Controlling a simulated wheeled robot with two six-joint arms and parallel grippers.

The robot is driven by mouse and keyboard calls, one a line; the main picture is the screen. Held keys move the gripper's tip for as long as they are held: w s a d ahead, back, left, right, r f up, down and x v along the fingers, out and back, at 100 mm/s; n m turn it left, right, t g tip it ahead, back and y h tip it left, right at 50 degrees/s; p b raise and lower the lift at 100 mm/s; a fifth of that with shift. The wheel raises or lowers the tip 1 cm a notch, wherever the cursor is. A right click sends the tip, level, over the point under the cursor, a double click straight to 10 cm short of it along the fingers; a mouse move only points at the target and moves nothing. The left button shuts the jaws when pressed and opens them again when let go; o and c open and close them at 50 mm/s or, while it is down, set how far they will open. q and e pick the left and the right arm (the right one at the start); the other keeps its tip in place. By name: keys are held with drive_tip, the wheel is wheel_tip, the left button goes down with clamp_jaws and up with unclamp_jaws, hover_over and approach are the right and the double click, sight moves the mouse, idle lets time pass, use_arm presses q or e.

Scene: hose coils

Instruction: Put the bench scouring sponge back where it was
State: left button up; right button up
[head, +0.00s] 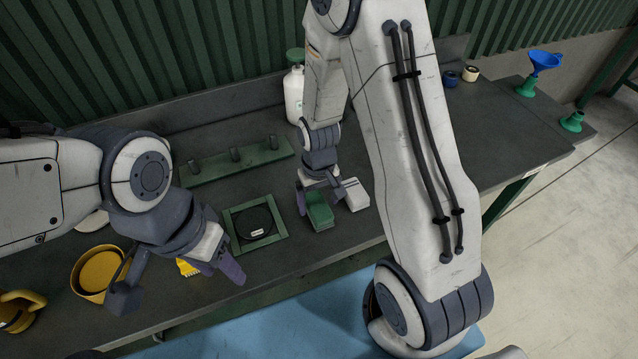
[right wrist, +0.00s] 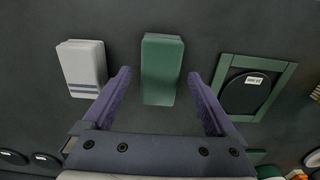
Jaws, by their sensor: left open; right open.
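A green block (head: 319,217) lies on the bench; it also shows in the right wrist view (right wrist: 162,70). A pale block (head: 355,194) lies beside it, with dark stripes in the right wrist view (right wrist: 85,66). I cannot tell for sure which block is the scouring sponge. My right gripper (head: 318,203) is open over the green block. In the right wrist view its fingers (right wrist: 158,80) stand either side of the block, with gaps on both sides. My left gripper (head: 180,284) is open and empty near the bench's front edge, close to a partly hidden yellow item (head: 187,267).
A green square frame with a black disc (head: 255,222) lies left of the green block. A green rack with pegs (head: 232,164) and a white bottle (head: 293,92) stand behind. A yellow bowl (head: 98,272) is at left. Bench at right (head: 510,130) is largely clear.

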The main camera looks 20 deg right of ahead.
sight(319, 206)
wheel_tip(319, 206, up, 9)
drive_tip(key=s+a+r+n, duration=0.3)
drive_tip(key=s+a+r, duration=0.2)
drive_tip(key=s, duration=0.4)
drive_tip(key=s+a+r+n+y, duration=0.1)
drive_tip(key=s+a+r+n, duration=0.3)
drive_tip(key=s+a, duration=0.3)
drive_tip(key=shift+s+a+r, duration=0.2)
drive_tip(key=shift+s+r, duration=0.6)
drive_tip(key=shift+s, duration=0.15)
